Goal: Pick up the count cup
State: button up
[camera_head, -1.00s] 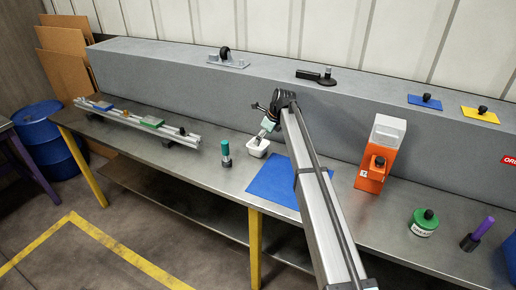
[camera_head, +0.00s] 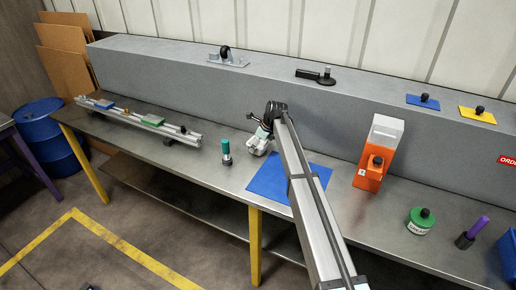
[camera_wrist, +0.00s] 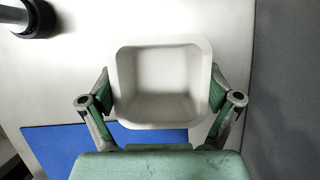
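The count cup seems to be the small white square cup (camera_wrist: 162,82). In the wrist view it is open at the top and looks empty. It stands on the metal bench, behind and left of the blue mat (camera_head: 275,186). My gripper (camera_head: 259,143) is down at the cup and hides most of it in the head view. In the wrist view, one green-padded finger is on each side of the cup, spread wide and close to its walls. Contact with the walls cannot be made out.
A teal-topped dark cylinder (camera_head: 226,152) stands just left of the cup. An orange dispenser (camera_head: 372,170) is to the right, with a green-labelled jar (camera_head: 420,221) beyond it. A rail fixture (camera_head: 140,120) lies at the left. The grey raised ledge (camera_head: 330,115) runs close behind.

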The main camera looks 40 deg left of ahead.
jog(key=c, duration=0.5)
jog(key=shift+r, duration=0.1)
